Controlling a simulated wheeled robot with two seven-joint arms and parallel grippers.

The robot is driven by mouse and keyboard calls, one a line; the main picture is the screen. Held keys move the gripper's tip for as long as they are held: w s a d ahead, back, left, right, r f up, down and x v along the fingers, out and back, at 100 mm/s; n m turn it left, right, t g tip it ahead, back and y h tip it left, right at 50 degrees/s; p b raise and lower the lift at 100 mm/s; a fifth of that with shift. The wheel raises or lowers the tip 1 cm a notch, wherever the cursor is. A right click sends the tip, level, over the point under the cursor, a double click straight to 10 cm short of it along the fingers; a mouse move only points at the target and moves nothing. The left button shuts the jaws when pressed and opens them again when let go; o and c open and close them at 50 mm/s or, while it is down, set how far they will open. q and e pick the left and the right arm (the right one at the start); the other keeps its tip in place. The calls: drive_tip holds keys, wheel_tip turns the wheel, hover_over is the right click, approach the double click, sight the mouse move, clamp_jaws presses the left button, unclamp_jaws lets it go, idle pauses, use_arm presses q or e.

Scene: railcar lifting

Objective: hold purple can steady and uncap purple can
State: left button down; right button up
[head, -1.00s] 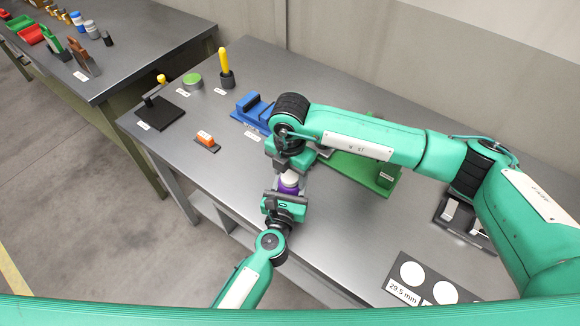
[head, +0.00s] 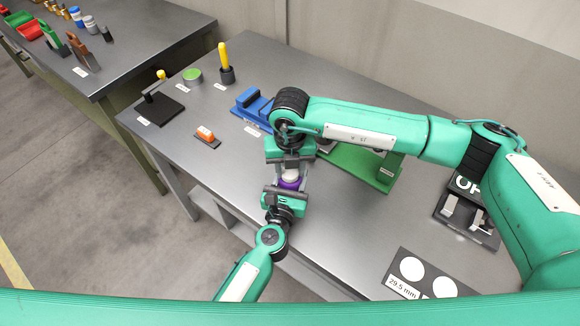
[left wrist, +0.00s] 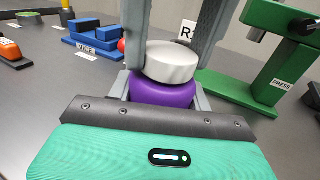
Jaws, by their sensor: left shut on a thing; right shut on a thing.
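The purple can (head: 290,185) stands upright over the near part of the grey bench. It also shows in the left wrist view (left wrist: 162,95). My left gripper (head: 286,192) is shut on its body from the near side. The pale silver cap (left wrist: 173,62) is on top of the can, looking slightly tilted in the left wrist view. My right gripper (head: 291,166) points down from above, shut on the cap with one finger on each side. I cannot tell whether there is a gap between cap and can.
A blue vice (head: 250,108) and a green press (head: 375,170) stand behind. An orange block (head: 205,134) is to the left. A dark fixture (head: 467,218) and a card with white circles (head: 425,275) are to the right. The bench between them is clear.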

use_arm(q)
drive_tip(key=shift+f, duration=0.15)
use_arm(e)
drive_tip(key=n, duration=1.4)
drive_tip(key=shift+n, duration=0.3)
drive_tip(key=n, duration=1.3)
drive_tip(key=shift+r, duration=0.25)
drive_tip(key=shift+r, duration=0.9)
drive_tip(key=shift+r, duration=0.15)
